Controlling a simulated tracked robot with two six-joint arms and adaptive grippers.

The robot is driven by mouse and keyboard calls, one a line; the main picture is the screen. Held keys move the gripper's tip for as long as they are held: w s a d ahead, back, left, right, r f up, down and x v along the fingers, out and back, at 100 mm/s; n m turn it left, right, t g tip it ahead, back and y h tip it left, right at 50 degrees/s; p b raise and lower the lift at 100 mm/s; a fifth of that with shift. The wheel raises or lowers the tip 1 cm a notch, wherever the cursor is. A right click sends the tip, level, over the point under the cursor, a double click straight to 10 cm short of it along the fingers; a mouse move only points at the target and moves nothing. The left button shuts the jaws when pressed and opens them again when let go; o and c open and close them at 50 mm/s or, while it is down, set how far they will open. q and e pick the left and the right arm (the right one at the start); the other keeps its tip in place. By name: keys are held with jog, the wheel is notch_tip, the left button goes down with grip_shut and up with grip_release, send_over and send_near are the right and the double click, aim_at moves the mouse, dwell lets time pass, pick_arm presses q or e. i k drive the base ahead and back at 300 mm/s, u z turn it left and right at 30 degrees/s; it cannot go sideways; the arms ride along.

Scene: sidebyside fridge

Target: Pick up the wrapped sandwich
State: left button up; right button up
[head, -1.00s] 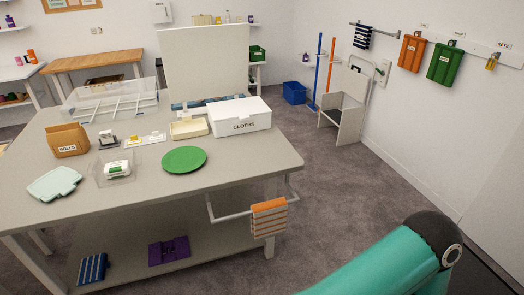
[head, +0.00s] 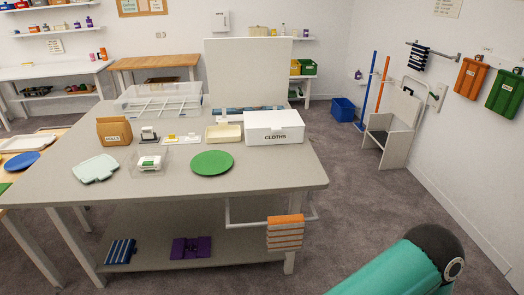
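A small white item with a green label (head: 150,163) sits in a clear open tray (head: 137,174) on the grey table (head: 270,180). It may be the wrapped sandwich, but it is too small to be sure. No other thing in view clearly looks like a wrapped sandwich. A teal link of my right arm shows at the bottom right. Neither of my grippers is in view.
On the table are a pale green lid (head: 95,168), a green plate (head: 212,163), a brown ROLLS bag (head: 113,131), a white CLOTHS box (head: 273,127) and a clear divided bin (head: 160,100). A striped cloth (head: 285,232) hangs on the front rail.

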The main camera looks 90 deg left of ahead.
aim_at(150, 159)
jog(key=z, duration=0.05)
jog(key=i, duration=0.2)
jog(key=u, duration=2.4)
jog(key=i, duration=0.15)
jog(key=u, duration=1.9)
jog(key=k, duration=0.25)
jog(key=u, duration=0.3)
jog(key=i, duration=1.5)
jog(key=z, duration=0.5)
